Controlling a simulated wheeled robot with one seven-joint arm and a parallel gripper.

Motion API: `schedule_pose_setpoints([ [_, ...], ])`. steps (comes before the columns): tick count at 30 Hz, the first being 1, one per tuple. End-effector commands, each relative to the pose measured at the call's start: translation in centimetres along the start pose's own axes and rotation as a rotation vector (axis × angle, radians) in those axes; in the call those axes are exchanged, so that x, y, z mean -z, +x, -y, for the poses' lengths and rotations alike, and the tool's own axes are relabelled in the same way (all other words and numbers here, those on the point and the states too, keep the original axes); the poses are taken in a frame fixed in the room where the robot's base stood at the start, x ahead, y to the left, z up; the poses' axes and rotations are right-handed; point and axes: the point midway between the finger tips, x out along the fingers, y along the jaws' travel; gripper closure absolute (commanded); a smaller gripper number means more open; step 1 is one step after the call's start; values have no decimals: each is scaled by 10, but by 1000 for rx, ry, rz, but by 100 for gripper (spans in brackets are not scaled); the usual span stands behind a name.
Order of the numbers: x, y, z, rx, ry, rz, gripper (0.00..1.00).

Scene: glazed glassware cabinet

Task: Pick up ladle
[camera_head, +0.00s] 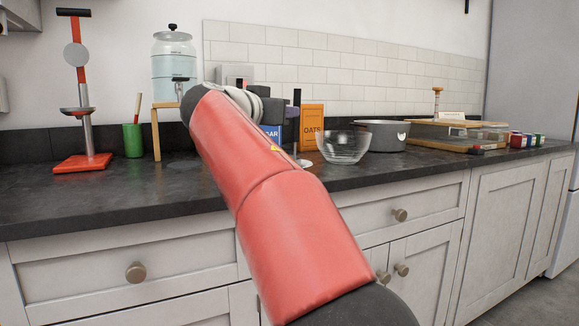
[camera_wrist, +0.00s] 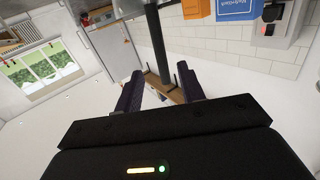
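A thin dark upright bar (camera_head: 297,97), which looks like the ladle's handle, rises beside the orange oats box in the head view. My arm hides its lower part, and no ladle bowl can be made out. In the wrist view the dark bar (camera_wrist: 155,40) runs down between my two fingers. My gripper (camera_wrist: 159,68) is open, with a visible gap on each side of the bar. In the head view my gripper (camera_head: 292,115) is at the bar, mostly behind my red arm.
The oats box (camera_head: 312,122), a blue box (camera_head: 271,133), a glass bowl (camera_head: 343,148) and a grey pot (camera_head: 382,135) stand close by on the dark counter (camera_head: 130,190). A drink dispenser (camera_head: 174,65) is left. The front counter strip is clear.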

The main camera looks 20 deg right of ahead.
Motion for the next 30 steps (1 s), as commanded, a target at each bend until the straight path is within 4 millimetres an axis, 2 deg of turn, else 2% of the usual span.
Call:
schedule_pose_setpoints([
  [4, 10, 9, 4, -14, 25, -36, 61],
  [11, 15, 35, 2, -14, 24, -35, 61],
  [19, 20, 73, 0, -13, 23, -33, 61],
  [28, 18, 78, 1, -10, 24, -33, 61],
  [30, 18, 78, 1, -10, 24, -33, 69],
])
